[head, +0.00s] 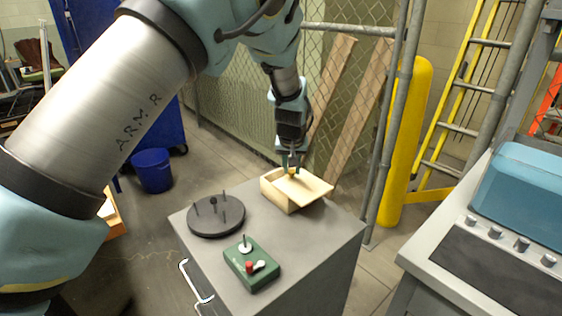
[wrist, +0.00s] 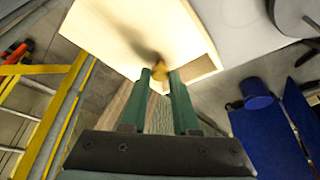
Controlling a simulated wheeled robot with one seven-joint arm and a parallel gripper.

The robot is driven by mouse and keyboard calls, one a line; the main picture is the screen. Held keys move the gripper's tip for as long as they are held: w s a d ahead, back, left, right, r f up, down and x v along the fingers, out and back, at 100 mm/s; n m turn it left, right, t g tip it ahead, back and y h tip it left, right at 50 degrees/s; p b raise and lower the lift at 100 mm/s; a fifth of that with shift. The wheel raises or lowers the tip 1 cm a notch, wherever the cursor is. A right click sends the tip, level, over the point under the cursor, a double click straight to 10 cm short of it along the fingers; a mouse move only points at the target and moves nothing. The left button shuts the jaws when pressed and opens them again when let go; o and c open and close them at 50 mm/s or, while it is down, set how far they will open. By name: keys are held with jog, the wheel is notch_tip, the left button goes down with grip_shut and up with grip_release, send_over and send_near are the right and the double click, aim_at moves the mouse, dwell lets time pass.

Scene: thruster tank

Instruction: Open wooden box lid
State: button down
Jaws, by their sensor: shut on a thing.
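The pale wooden box (head: 272,195) stands at the back right of the grey cabinet top. Its flat lid (head: 309,186) overhangs the box's right side, and part of the box's left end shows uncovered. I cannot tell whether the lid is tilted or slid across. In the wrist view, the fingers (wrist: 160,78) are shut on the knob (wrist: 159,71), against the pale lid (wrist: 130,30). The box's inside is mostly hidden.
A dark round plate with upright pegs (head: 215,219) and a green box with a red button (head: 252,266) share the cabinet top (head: 305,243). A mesh fence (head: 345,95) and yellow post (head: 405,150) stand behind. A grey console (head: 480,250) is at right.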

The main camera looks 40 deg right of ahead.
aim_at(306, 185)
jog(key=s, duration=0.6)
jog(key=shift+s+a, duration=0.1)
jog(key=shift+a, duration=0.05)
jog(key=c, duration=0.7)
grip_release()
jog(key=b+v, duration=0.2)
jog(key=v, duration=0.8)
jog(key=shift+a+r, duration=0.25)
jog(key=shift+r, duration=0.1)
